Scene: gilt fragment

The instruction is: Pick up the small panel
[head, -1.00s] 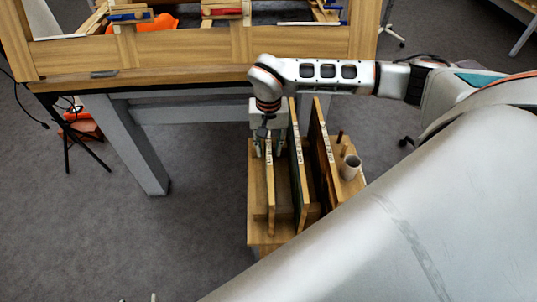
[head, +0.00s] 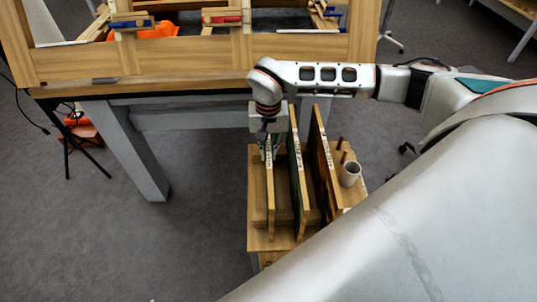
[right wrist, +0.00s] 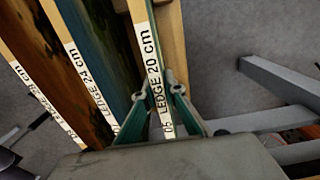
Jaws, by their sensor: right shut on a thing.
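The small panel (head: 270,205) is the leftmost and lowest of three upright panels in a wooden rack (head: 258,240). In the right wrist view its label strip (right wrist: 152,62) reads "LEDGE 20 cm". My right gripper (head: 268,152) points down at the far end of the small panel and is shut on its top edge. In the right wrist view one finger lies on each side of the label. The panel stands upright in the rack. My left gripper is not in view.
A middle panel (head: 297,180) marked 24 cm and a taller right panel (head: 322,160) stand close beside the small one. A white cup (head: 350,173) and short pegs are at the rack's right. A wooden workbench (head: 200,75) stands behind. Floor left of the rack is clear.

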